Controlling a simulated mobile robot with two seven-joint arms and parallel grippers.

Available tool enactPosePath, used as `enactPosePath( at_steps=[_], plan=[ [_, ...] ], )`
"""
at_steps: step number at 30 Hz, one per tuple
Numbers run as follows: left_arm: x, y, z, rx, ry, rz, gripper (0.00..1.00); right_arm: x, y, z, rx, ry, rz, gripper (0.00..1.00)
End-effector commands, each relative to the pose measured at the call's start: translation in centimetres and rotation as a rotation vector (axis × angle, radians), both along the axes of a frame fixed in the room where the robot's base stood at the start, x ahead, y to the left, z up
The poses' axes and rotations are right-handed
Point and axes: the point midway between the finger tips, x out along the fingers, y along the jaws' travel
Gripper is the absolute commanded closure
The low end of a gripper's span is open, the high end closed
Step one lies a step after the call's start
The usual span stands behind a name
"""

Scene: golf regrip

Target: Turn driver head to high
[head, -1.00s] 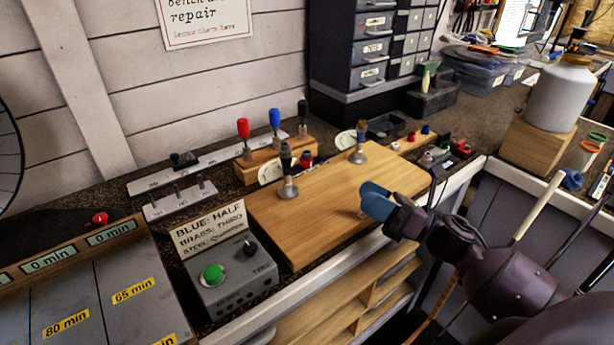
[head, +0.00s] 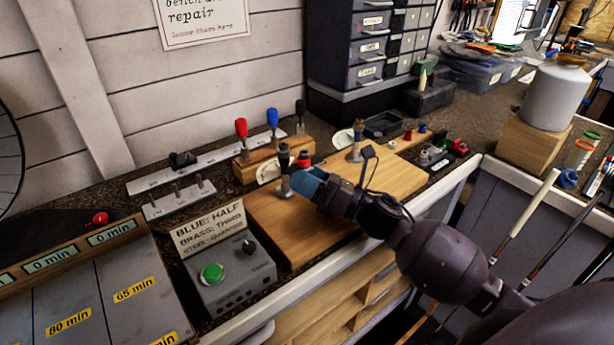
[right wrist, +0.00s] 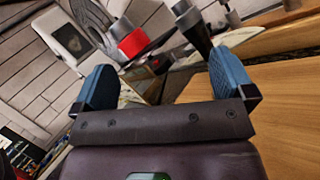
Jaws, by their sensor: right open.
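My right gripper (head: 306,182) is open, its blue fingers at the left part of the wooden board (head: 262,222). A dark-topped metal post (head: 284,160) stands just beyond the fingertips, upright on the board. In the right wrist view the dark-and-silver post (right wrist: 190,28) shows ahead between the open fingers, nearer the right one, and nothing is gripped. A brass-and-dark post (head: 357,138) stands at the board's back. I cannot tell which part is the driver head. A grey box with a green button (head: 212,273) and black knob stands at the front left. My left gripper is not in view.
Red (head: 241,130), blue (head: 273,120) and black (head: 300,110) handled tools stand in a wooden block behind the board. A red-topped part (head: 303,160) is close to the gripper. A white jar (head: 555,95) sits on a block at right.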

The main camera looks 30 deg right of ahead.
Motion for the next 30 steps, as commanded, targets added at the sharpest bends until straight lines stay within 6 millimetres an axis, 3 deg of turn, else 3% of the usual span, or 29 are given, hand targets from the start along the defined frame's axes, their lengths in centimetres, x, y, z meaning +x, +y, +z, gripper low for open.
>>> enactPosePath(
  at_steps=[5, 16, 24, 30],
  plan=[
    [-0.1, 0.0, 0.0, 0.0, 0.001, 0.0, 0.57, 0.0, 0.0, 0.0, 0.0, 0.0, 0.0, 0.02],
    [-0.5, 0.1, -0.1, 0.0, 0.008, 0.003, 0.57, 0.0, 0.0, 0.0, 0.0, 0.0, 0.0, 0.57],
    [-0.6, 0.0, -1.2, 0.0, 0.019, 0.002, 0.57, 0.2, -0.7, -0.4, -0.001, 0.0, 0.085, 0.58],
    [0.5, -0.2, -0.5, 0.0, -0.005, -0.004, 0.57, 0.2, -1.0, -0.1, 0.0, 0.001, 0.123, 0.58]
  ],
)
